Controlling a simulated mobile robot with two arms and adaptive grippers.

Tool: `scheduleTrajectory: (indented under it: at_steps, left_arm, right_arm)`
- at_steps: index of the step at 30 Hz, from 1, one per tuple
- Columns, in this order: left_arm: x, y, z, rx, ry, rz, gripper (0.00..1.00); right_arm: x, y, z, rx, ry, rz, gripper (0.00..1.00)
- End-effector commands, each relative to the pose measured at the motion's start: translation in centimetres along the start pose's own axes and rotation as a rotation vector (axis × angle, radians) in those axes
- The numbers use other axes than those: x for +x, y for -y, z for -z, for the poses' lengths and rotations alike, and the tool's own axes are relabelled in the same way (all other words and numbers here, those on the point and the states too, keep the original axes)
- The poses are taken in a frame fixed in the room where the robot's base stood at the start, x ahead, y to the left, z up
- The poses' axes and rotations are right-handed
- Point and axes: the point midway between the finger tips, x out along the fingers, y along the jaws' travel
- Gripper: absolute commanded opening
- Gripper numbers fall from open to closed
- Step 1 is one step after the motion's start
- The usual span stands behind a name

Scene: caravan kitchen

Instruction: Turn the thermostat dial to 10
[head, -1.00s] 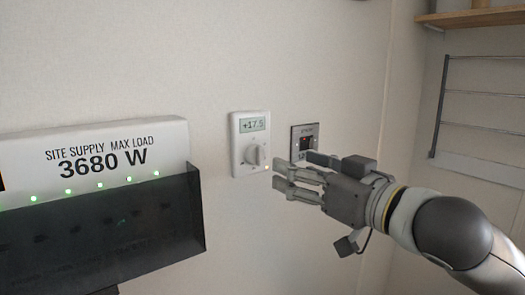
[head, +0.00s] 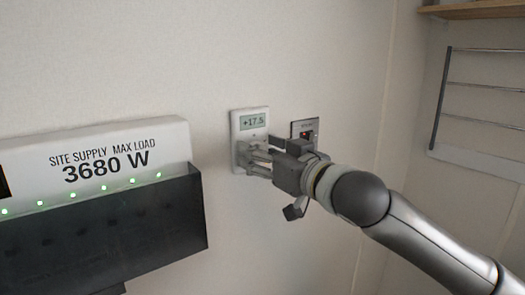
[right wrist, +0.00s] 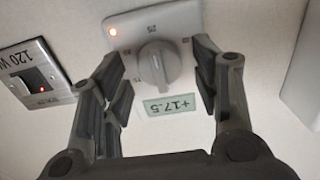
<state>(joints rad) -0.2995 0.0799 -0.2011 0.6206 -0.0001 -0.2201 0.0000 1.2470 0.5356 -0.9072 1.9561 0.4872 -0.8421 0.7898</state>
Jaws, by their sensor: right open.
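The white thermostat (head: 236,128) is on the wall, and its display (head: 253,122) reads +17.5. My right gripper (head: 248,156) is at the lower part of the thermostat and hides the dial in the head view. In the right wrist view the thermostat appears upside down. There the round grey dial (right wrist: 160,64) lies between the open fingers of my right gripper (right wrist: 162,88), with a gap on each side. The display (right wrist: 171,105) also shows there, and an orange light glows at a corner of the thermostat. My left gripper is not in view.
A dark switch plate (head: 304,128) with a red light is right of the thermostat, close to my gripper; it also shows in the right wrist view (right wrist: 36,75). A white supply box (head: 95,150) over a dark tray (head: 110,240) juts out at left. A wire rack (head: 480,85) hangs at right.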

Motion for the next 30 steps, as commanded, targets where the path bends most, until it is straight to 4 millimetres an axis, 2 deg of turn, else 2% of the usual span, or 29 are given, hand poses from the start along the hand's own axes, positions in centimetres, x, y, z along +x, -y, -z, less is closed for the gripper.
scheduleTrajectory:
  at_steps: [3, 13, 22, 30]
  left_arm:
    - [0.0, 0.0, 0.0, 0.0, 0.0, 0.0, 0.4]
    - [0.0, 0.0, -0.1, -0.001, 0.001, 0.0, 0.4]
    - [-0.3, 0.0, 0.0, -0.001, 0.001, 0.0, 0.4]
    - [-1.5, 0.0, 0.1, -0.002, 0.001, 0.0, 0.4]
  right_arm:
    - [0.0, 0.0, 0.0, 0.0, 0.0, 0.0, 0.55]
    - [0.0, 0.0, 0.0, 0.0, 0.0, 0.0, 0.13]
    - [0.0, 0.0, 0.1, -0.035, 0.0, 0.0, 0.12]
    - [0.0, 0.1, 0.2, -0.193, 0.001, 0.001, 0.12]
